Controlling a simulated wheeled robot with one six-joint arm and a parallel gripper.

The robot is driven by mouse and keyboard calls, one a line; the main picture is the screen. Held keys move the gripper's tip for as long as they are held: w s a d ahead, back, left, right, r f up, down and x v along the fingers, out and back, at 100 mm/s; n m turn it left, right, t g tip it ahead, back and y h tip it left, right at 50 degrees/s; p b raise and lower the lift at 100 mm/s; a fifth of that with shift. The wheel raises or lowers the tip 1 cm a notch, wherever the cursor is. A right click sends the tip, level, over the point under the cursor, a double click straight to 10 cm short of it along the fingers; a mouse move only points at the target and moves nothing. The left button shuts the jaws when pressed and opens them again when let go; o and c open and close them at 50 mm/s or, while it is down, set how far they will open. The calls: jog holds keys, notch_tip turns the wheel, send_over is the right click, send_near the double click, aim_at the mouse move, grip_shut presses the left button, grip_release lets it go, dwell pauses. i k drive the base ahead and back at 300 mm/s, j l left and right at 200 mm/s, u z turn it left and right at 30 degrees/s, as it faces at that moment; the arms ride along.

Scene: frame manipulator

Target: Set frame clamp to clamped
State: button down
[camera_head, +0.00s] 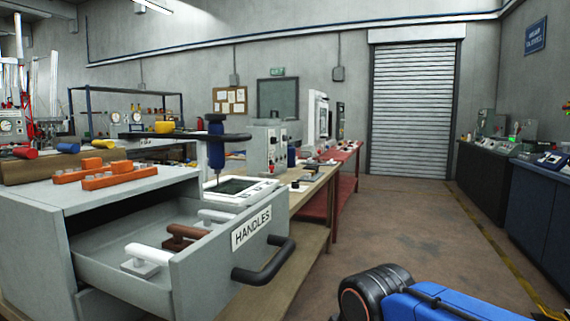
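I cannot pick out the frame clamp for certain in the head view. A blue upright tool (215,145) with a black cross handle stands behind the open drawer; whether it belongs to the clamp I cannot tell. Next to it lies a white flat frame-like unit (262,191) with a dark panel, partly hidden by the drawer front. Blue and black parts of my own arm show at the bottom right. My gripper is not in view.
An open grey drawer (205,268) labelled HANDLES holds white and brown handles (178,237), and its black pull juts out. Orange blocks (120,177) lie on the cabinet. A red bench (345,160) stands beyond. Right of the benches, the floor (415,220) is clear towards a shutter door (412,110).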

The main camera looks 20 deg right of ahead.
aim_at(272, 166)
jog(key=i+l, duration=0.2)
jog(key=l, duration=0.2)
jog(key=i+l, duration=0.2)
jog(key=l, duration=0.2)
jog(key=i+l+u, duration=0.1)
jog(key=l, duration=0.25)
jog(key=i+l, duration=0.25)
jog(key=l, duration=0.15)
jog(key=i+l, duration=0.2)
jog(key=l, duration=0.2)
jog(key=i+l, duration=0.15)
jog(key=l, duration=0.25)
jog(key=i+l+u, duration=0.1)
jog(key=l, duration=0.35)
jog(key=i+l, duration=0.25)
jog(key=l, duration=0.15)
